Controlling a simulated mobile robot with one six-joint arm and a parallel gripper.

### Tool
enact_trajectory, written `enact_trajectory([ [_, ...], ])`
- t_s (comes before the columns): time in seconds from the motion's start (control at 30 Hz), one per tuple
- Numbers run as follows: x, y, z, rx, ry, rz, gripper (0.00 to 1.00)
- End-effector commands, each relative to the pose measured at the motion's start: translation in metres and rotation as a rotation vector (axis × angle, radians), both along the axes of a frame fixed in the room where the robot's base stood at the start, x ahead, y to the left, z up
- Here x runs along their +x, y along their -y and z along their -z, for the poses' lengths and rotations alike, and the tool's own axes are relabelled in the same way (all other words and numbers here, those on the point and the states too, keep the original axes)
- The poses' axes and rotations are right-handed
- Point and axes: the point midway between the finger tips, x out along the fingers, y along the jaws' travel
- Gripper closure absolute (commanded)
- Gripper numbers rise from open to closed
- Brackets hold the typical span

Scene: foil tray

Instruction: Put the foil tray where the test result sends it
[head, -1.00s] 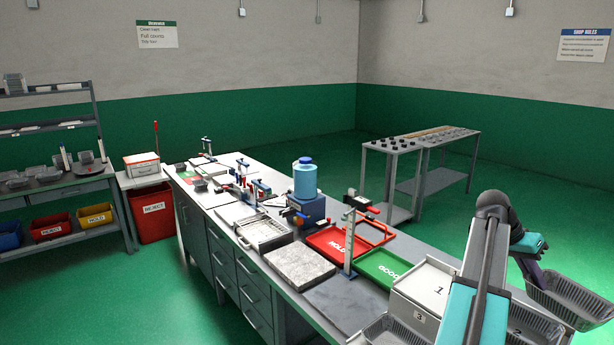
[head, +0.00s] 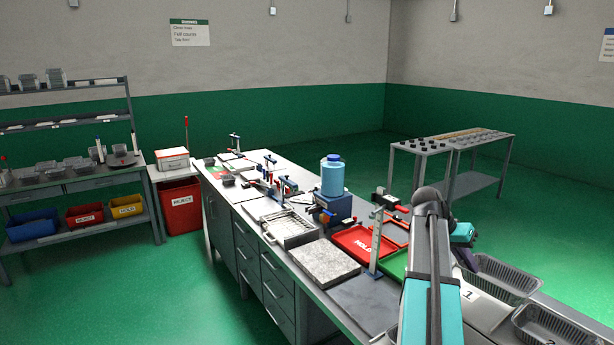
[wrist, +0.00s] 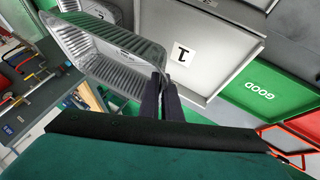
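The foil tray (head: 503,279), grey and ribbed, hangs at my gripper (head: 467,256) over the right end of the bench. In the wrist view the same tray (wrist: 100,50) is tilted, with its near rim at the dark fingers (wrist: 162,98). The fingers are close together and look shut on that rim; the exact contact is partly hidden. The green GOOD tray (head: 392,265) is partly behind my arm; it shows clearly in the wrist view (wrist: 245,75). A red REJECT bin (head: 180,212) stands on the floor beyond the bench.
A pale surface marked 1 (wrist: 215,40) lies beside the held tray. Another foil tray (head: 548,328) sits lower right. A metal post (head: 376,243), a blue-topped device (head: 334,190) and a stone slab (head: 324,262) stand on the bench. Shelving with coloured bins (head: 85,214) is at left.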

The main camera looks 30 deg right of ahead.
Motion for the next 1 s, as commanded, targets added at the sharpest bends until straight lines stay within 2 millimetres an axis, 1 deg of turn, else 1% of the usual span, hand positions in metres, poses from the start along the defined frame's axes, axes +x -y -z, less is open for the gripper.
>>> enact_trajectory([
  [0.03, 0.013, -0.011, 0.003, 0.0, 0.0, -0.025, 1.0],
  [0.1, 0.027, -0.023, 0.006, 0.0, 0.0, -0.056, 1.0],
  [0.4, 0.088, -0.079, 0.019, 0.0, 0.0, -0.203, 1.0],
  [0.67, 0.136, -0.134, 0.031, 0.0, 0.0, -0.352, 1.0],
  [0.87, 0.169, -0.18, 0.039, 0.0, 0.0, -0.475, 1.0],
  [1.0, 0.19, -0.214, 0.045, 0.0, 0.0, -0.569, 1.0],
])
